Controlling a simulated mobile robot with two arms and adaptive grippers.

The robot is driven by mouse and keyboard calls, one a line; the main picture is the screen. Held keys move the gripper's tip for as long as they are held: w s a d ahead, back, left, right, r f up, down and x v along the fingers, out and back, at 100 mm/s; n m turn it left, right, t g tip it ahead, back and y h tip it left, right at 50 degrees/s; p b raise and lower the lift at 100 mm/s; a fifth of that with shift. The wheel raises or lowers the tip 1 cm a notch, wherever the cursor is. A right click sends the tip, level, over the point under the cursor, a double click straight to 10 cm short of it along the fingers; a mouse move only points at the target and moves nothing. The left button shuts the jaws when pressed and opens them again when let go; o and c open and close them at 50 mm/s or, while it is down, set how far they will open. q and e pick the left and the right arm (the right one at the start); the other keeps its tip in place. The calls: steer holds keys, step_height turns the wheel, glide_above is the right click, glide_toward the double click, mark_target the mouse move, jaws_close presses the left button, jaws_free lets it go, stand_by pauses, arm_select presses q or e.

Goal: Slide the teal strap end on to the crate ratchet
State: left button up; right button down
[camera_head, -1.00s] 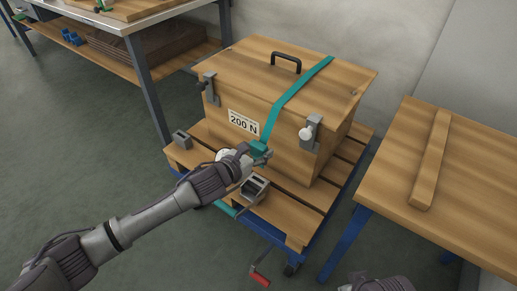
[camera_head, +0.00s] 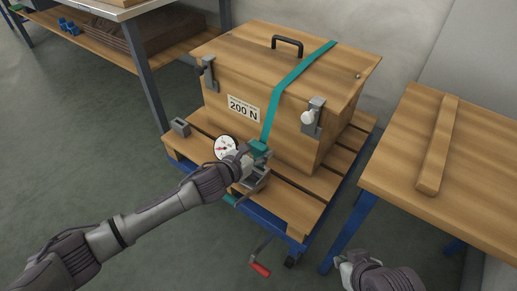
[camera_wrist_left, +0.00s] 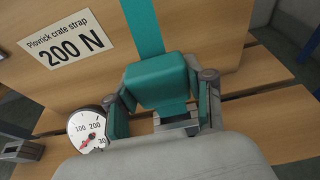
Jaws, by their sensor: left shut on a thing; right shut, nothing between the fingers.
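The teal strap end (camera_head: 260,147) is a block at the foot of the teal strap (camera_head: 286,87), which runs over the crate's lid and down its front. My left gripper (camera_head: 254,157) is shut on it; in the left wrist view the strap end (camera_wrist_left: 157,82) sits between the two fingers. The grey crate ratchet (camera_head: 258,183) is on the pallet just below the strap end, partly hidden by my gripper. Part of the ratchet (camera_wrist_left: 178,124) shows below the block in the wrist view; whether they touch I cannot tell. My right gripper (camera_head: 345,261) is shut and empty, low at right.
The wooden crate (camera_head: 226,75) stands on a slatted pallet cart (camera_head: 295,208). A round dial (camera_head: 224,147) is beside my left gripper. A red-handled crank (camera_head: 260,268) hangs at the cart's front. A table (camera_head: 480,165) with a wooden bar is at right.

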stand_by(0.7)
arm_select(q)
steer(key=shift+p, duration=0.35)
arm_select(e)
steer(key=shift+s+d+f+g, duration=0.15)
steer(key=shift+s+g, duration=0.15)
steer(key=shift+s, duration=0.2)
steer(key=shift+s+d+f+g, duration=0.15)
steer(key=shift+s+g, duration=0.15)
steer(key=shift+s, duration=0.25)
steer(key=shift+s+d+f+g, duration=0.15)
steer(key=shift+s+g, duration=0.15)
steer(key=shift+s, duration=0.2)
steer(key=shift+w+r, duration=0.15)
steer(key=shift+w, duration=0.1)
steer(key=shift+s, duration=0.1)
steer(key=shift+s+d+g+h, duration=0.15)
steer(key=shift+s+g, duration=0.1)
steer(key=shift+s, duration=0.25)
steer(key=shift+s+d+g+h, duration=0.15)
steer(key=shift+s+g, duration=0.1)
steer(key=shift+s, duration=0.25)
arm_select(q)
steer(key=shift+p, duration=0.55)
arm_select(e)
steer(key=shift+w+r, duration=0.15)
steer(key=shift+r, duration=0.05)
